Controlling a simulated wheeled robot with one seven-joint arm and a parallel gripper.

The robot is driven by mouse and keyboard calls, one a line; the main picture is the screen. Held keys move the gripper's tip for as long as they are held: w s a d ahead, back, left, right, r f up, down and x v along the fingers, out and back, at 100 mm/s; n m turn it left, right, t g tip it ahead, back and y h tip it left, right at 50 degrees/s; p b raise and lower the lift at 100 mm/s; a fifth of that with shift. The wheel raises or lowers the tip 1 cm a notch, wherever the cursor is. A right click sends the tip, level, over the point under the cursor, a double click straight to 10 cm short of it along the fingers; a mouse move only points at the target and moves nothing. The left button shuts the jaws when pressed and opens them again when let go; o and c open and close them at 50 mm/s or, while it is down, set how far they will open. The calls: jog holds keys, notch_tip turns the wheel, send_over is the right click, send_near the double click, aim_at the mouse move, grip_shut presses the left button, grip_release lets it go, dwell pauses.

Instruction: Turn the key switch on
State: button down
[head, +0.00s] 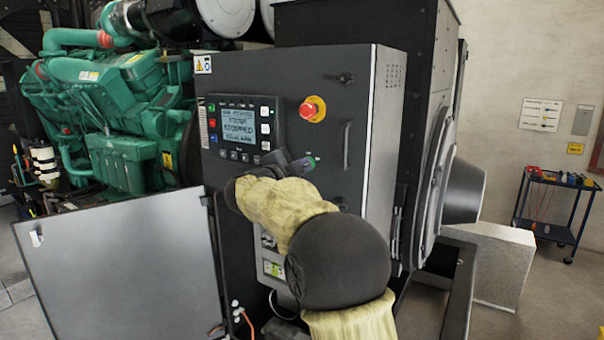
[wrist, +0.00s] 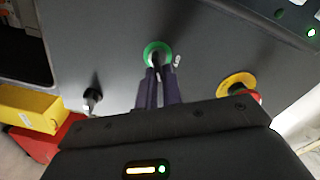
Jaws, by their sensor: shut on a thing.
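The key switch, with a green ring, is on the dark control panel (head: 330,90), below the emergency stop. Its green ring (wrist: 157,47) is at the upper middle of the wrist view, and a bit of it shows in the head view (head: 312,161). My gripper (wrist: 158,70) is shut on the dark key at the ring's centre. In the head view, my gripper (head: 303,164) reaches the panel from the left and my arm covers the area below it. The fingers hide most of the key, so its exact angle is unclear.
A red emergency stop (head: 312,109) with a yellow collar sits above the switch. A lit display (head: 239,125) reading STOPPED is to the left. A door handle (head: 346,145) and a dark latch (wrist: 92,97) are nearby. An open grey door (head: 120,270) stands at lower left.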

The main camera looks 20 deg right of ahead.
dwell(0.4)
jog(key=c, duration=1.6)
grip_release()
jog(key=shift+o, duration=0.2)
jog(key=b+v, duration=0.5)
jog(key=v, duration=1.2)
jog(key=shift+s+a, duration=0.2)
jog(key=shift+w, duration=0.1)
